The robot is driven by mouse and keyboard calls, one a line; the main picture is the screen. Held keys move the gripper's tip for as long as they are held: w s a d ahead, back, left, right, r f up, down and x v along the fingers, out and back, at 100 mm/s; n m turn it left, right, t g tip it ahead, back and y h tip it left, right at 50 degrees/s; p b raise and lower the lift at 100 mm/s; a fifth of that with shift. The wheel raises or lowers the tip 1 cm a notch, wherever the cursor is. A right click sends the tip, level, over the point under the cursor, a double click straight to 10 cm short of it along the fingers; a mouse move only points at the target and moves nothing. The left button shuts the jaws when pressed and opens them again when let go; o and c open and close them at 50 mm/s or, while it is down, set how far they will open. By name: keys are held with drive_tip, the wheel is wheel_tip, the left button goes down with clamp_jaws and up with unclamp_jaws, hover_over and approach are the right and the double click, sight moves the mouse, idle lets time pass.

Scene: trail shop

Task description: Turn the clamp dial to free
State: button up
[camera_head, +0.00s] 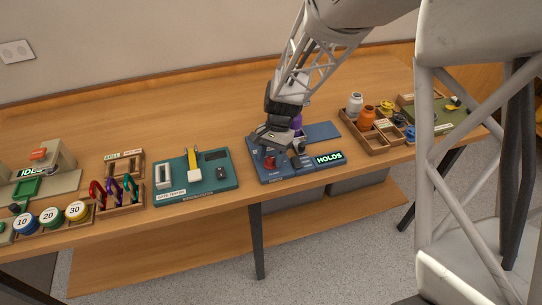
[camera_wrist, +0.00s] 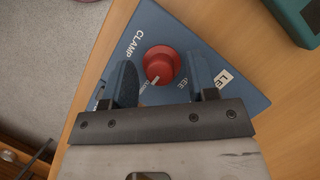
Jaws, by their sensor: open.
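The clamp dial (camera_wrist: 160,65) is a red round knob on a blue panel (camera_wrist: 190,25) marked CLAMP. A pale pointer mark runs from it toward the lower left; part of the lettering around it is covered. My gripper (camera_wrist: 165,80) is open, with one finger on each side of the dial. A gap shows between the right finger and the dial, and I cannot tell whether either finger touches it. In the head view my gripper (camera_head: 270,137) is low over the blue station, and the red dial (camera_head: 269,162) shows just below it.
A purple bottle (camera_head: 296,121) stands at the station behind my gripper. A teal board (camera_head: 215,183) lies to the left. A wooden tray (camera_head: 378,148) with bottles stands to the right. The table behind the teal board is clear.

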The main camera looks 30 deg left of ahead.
drive_tip(key=c, duration=0.9)
